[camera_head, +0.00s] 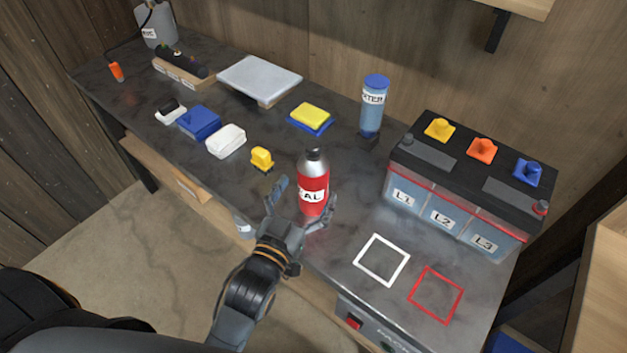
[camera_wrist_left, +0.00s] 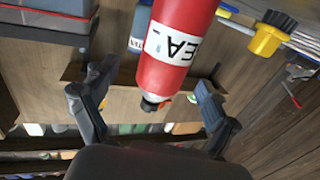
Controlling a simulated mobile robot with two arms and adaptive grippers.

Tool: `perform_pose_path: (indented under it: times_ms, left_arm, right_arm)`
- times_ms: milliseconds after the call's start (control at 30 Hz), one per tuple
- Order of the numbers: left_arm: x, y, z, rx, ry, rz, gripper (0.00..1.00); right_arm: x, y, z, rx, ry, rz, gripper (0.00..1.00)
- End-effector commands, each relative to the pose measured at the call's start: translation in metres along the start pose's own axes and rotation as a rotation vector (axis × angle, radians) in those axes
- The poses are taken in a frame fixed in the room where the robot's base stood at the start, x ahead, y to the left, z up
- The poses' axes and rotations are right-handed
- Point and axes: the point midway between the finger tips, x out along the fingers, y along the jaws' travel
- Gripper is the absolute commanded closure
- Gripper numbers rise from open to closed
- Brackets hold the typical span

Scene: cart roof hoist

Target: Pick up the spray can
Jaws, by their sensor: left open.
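The red spray can (camera_head: 313,179) with a silver shoulder and black cap stands upright near the front edge of the dark bench (camera_head: 215,172). My left gripper (camera_head: 303,198) is open, with one finger on each side of the can. In the left wrist view, the can (camera_wrist_left: 172,62) shows upside down between the spread fingers of the left gripper (camera_wrist_left: 152,88). I cannot tell whether either finger touches it. My right gripper is not in view.
A battery box (camera_head: 440,222) with three coloured knobs stands to the right, and a blue canister (camera_head: 373,107) behind the can. White (camera_head: 382,259) and red (camera_head: 436,295) square outlines mark clear bench at the front right.

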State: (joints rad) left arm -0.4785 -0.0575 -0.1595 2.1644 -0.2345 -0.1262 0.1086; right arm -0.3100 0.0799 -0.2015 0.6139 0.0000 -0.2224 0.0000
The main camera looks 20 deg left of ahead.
Motion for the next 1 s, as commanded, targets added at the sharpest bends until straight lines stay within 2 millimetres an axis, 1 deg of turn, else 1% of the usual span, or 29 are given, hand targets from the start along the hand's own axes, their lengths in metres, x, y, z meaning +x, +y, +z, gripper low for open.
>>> perform_pose_path:
  times_ms: [167,300,400,500,700,733,767,800,867,900,967,1000]
  left_arm:
    - [0.015,-0.002,-0.003,0.001,0.002,0.0,0.13]
    - [0.037,-0.006,-0.007,0.0,0.002,0.0,0.13]
    - [0.049,-0.005,-0.004,-0.001,0.0,0.001,0.13]
    - [0.054,-0.006,-0.004,-0.001,0.0,0.001,0.13]
    - [0.054,-0.006,-0.003,-0.001,-0.001,0.001,0.13]
    - [0.054,-0.006,-0.003,-0.001,-0.001,0.001,0.15]
    - [0.054,-0.006,-0.003,-0.001,-0.001,0.001,0.22]
    - [0.054,-0.006,-0.003,-0.001,-0.001,0.001,0.3]
    - [0.054,-0.006,-0.003,-0.001,-0.001,0.001,0.42]
    - [0.054,-0.006,-0.003,0.0,-0.001,0.001,0.5]
    - [0.054,-0.005,-0.003,-0.001,-0.001,0.001,0.62]
    - [0.054,-0.005,-0.003,-0.001,-0.001,0.001,0.7]
  right_arm:
    - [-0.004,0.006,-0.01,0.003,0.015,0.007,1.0]
    - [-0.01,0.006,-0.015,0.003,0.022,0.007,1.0]
    - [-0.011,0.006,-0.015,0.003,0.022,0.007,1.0]
    - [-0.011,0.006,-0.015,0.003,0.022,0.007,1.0]
    - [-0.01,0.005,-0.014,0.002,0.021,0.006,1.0]
    - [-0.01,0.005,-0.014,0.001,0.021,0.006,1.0]
    - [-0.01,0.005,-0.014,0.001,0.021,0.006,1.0]
    - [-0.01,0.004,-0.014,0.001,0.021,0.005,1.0]
    - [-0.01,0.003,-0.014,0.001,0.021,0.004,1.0]
    - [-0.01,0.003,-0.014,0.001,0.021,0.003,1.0]
    - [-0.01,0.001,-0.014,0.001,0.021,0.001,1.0]
    - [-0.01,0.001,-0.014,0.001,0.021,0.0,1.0]
